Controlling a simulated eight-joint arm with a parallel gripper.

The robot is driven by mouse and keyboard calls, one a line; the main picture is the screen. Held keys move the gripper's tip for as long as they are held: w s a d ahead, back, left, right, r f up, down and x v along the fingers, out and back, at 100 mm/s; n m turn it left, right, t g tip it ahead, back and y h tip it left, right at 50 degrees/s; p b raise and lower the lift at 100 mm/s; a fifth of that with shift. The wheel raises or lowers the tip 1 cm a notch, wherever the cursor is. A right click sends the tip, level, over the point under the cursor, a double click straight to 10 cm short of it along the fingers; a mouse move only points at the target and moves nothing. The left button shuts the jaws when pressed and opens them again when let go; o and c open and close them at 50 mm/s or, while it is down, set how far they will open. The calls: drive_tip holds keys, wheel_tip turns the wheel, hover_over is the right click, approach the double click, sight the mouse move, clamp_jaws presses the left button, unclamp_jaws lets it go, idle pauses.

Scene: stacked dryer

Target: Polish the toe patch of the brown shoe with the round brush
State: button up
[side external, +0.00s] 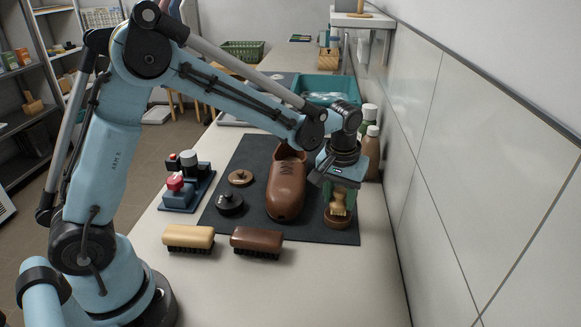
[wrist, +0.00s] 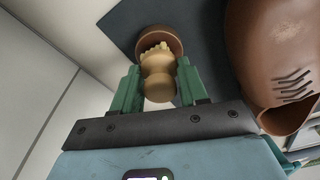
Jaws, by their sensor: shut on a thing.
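The brown shoe (side external: 286,187) lies on the dark mat (side external: 237,163), its rounded toe towards the side camera. Part of it shows at the right of the wrist view (wrist: 270,50). My gripper (side external: 341,189) is right of the shoe, pointing down. Its green fingers (wrist: 159,85) are shut on the round brush (wrist: 159,66), a pale wooden knob-like piece with a jagged lower edge. The brush (side external: 338,202) is at a round brown dish (side external: 338,219). I cannot tell whether it touches the dish.
Two block brushes (side external: 188,238) (side external: 257,241) lie in front of the mat. A blue stand (side external: 187,190) is at left. Bottles (side external: 371,150) and the tiled wall (side external: 460,150) are close at right.

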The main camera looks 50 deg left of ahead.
sight(341, 188)
drive_tip(key=shift+f, duration=0.5)
idle(0.9)
drive_tip(key=shift+r, duration=0.1)
idle(0.4)
drive_tip(key=shift+r, duration=3.45)
